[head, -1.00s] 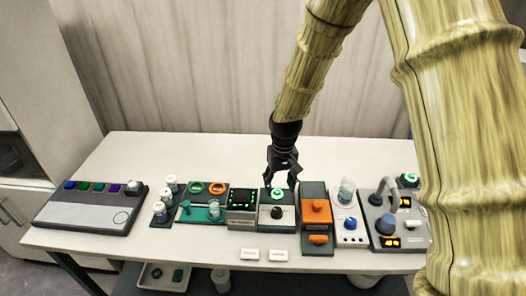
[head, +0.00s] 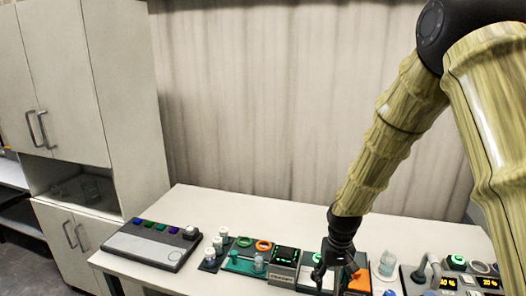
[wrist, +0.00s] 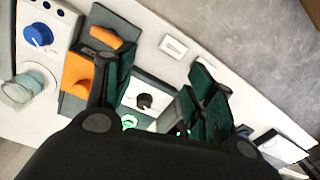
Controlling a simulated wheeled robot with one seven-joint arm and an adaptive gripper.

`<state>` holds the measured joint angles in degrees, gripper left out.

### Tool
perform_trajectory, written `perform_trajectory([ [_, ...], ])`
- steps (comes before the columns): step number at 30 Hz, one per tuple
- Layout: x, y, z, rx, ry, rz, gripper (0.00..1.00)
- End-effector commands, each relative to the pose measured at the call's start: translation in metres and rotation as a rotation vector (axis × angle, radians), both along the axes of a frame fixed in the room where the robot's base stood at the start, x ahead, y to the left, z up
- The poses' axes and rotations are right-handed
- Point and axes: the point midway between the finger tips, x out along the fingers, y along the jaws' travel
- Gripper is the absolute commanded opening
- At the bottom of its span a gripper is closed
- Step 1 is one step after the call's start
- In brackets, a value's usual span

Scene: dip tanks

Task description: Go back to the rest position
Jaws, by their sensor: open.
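My gripper (head: 335,268) is above the row of devices on the white table (head: 215,199), in front of the black-knob unit. In the wrist view its two dark green-padded fingers (wrist: 158,92) are spread apart with nothing between them. Beneath them is a white-faced unit with a black knob (wrist: 145,101) and a green-lit button (wrist: 129,121). An orange-and-grey switch unit (wrist: 77,73) lies to the left of the fingers. My gripper hides part of these units in the head view.
A grey panel with coloured buttons (head: 152,246) is at the table's left. A white-lidded vial rack (head: 210,262), a teal tray (head: 240,268) and a green-display box (head: 285,259) follow. A blue-knob unit (wrist: 55,30) also shows. A cabinet (head: 130,110) stands behind left; the table's back strip is clear.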

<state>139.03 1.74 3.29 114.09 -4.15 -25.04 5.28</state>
Motion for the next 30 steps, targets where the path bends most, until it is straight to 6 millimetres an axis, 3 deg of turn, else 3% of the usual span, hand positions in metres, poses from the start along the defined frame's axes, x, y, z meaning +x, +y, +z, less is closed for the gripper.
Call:
perform_trajectory([
  [8, -0.017, -0.001, -0.035, 0.005, 0.003, -0.002, 0.55],
  [17, -0.052, -0.003, -0.091, 0.013, 0.006, -0.008, 0.55],
  [23, -0.1, -0.005, -0.149, 0.017, 0.012, -0.016, 0.55],
  [30, -0.184, -0.011, -0.219, 0.016, 0.012, -0.026, 0.55],
])
